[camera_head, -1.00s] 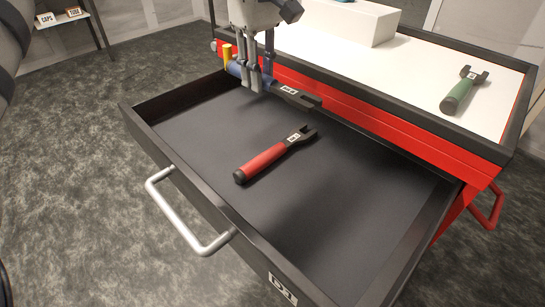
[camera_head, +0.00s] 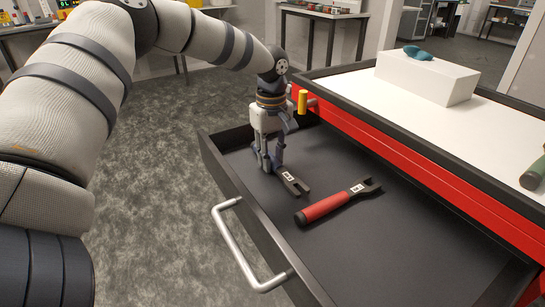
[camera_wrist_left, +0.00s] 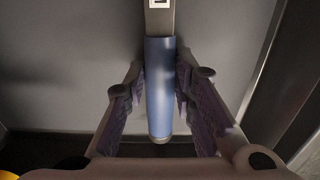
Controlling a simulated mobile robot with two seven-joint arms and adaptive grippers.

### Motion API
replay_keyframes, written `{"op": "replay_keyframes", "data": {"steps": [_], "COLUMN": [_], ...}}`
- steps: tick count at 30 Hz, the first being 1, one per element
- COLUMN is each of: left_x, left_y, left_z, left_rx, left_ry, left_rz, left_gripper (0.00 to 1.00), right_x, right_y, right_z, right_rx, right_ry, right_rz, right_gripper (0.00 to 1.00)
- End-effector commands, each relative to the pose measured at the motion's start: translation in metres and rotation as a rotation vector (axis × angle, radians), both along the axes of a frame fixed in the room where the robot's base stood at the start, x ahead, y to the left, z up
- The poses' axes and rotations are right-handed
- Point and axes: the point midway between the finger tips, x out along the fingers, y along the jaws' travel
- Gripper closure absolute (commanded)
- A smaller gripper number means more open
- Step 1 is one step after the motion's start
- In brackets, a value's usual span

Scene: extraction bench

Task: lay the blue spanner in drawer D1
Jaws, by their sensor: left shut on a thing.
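The blue spanner has its dark open-ended head (camera_head: 292,182) showing in the head view, low inside the open drawer D1 (camera_head: 390,250), near its left end. Its blue handle (camera_wrist_left: 159,90) runs between the fingers in the left wrist view. My left gripper (camera_head: 268,164) is shut on that handle, pointing down into the drawer. In the head view the fingers mostly hide the handle. I cannot tell whether the spanner touches the drawer floor. My right gripper is not in view.
A red spanner (camera_head: 332,204) lies in the drawer, just right of the blue one. A silver handle (camera_head: 236,247) is on the drawer front. The red cabinet (camera_head: 400,153) stands behind, with a white box (camera_head: 427,77) and part of a green spanner (camera_head: 533,178) on its top.

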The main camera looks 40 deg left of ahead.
Motion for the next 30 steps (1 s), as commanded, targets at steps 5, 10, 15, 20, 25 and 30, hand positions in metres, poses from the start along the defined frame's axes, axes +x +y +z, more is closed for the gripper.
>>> {"op": "replay_keyframes", "data": {"steps": [5, 10, 15, 20, 25, 30], "left_x": [0.001, 0.001, 0.001, 0.001, 0.001, 0.002], "left_y": [-0.001, -0.001, 0.0, -0.001, -0.001, 0.0], "left_z": [-0.003, -0.006, -0.007, -0.007, 0.0, 0.04], "left_rx": [0.0, -0.001, 0.0, 0.0, 0.001, -0.001], "left_ry": [-0.004, -0.002, -0.002, -0.002, -0.005, -0.01], "left_rz": [0.0, 0.0, 0.0, 0.0, 0.0, 0.0], "left_gripper": [1.0, 1.0, 0.56, 0.56, 0.56, 0.56], "right_x": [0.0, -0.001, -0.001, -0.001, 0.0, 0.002], "right_y": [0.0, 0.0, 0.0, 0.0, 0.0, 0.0], "right_z": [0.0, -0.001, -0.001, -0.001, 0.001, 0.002], "right_rx": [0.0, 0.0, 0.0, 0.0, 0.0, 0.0], "right_ry": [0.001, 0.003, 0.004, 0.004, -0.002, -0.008], "right_rz": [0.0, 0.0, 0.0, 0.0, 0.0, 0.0], "right_gripper": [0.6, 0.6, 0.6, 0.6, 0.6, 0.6]}}
